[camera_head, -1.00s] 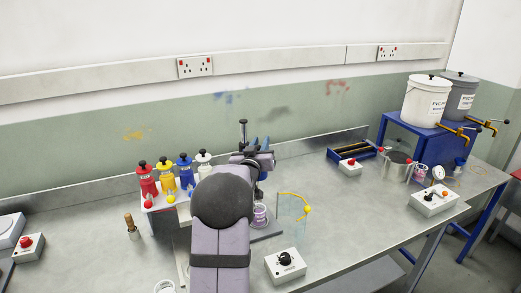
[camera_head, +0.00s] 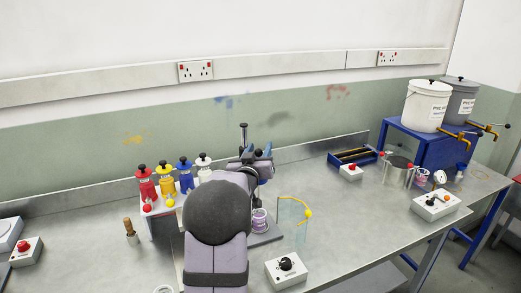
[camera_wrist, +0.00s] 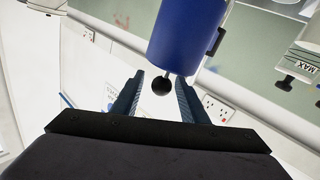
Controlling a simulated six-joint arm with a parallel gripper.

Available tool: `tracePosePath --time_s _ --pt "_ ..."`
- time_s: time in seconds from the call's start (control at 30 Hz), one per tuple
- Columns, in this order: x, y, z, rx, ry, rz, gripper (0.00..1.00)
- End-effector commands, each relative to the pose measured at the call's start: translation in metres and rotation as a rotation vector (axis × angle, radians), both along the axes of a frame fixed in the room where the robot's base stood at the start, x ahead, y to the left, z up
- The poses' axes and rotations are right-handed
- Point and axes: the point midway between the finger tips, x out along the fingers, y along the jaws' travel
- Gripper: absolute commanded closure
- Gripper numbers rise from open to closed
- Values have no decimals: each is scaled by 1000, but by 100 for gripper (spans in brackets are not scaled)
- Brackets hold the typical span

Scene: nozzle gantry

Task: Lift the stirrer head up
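The stirrer's upright post (camera_head: 243,138) rises behind my arm at mid bench. In the wrist view a blue cylinder (camera_wrist: 187,38), which looks like the stirrer head, hangs close ahead, with a black ball knob (camera_wrist: 161,86) at its near end. My gripper (camera_wrist: 160,80) is open, its two fingers on either side of the knob, with a visible gap at each side. In the head view my gripper (camera_head: 262,152) is beside the post, and my arm hides most of the stirrer head. A beaker with purple contents (camera_head: 259,219) stands below on the stirrer base (camera_head: 268,238).
Red (camera_head: 146,184), yellow (camera_head: 168,180), blue (camera_head: 186,174) and white (camera_head: 204,168) bottles stand left of my arm. A clear shield (camera_head: 291,222) and a control box (camera_head: 286,270) are to the right.

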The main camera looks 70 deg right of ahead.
Motion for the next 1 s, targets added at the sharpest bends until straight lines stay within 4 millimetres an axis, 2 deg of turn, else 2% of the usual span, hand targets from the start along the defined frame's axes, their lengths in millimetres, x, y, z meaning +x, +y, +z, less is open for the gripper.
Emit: tracePosePath --time_s 0.2,0.4,1.0 --pt "-5 27 0 -5 -1 1 60" --pt "-8 41 1 -5 -2 1 60" --pt "-8 46 1 -7 -2 1 60"
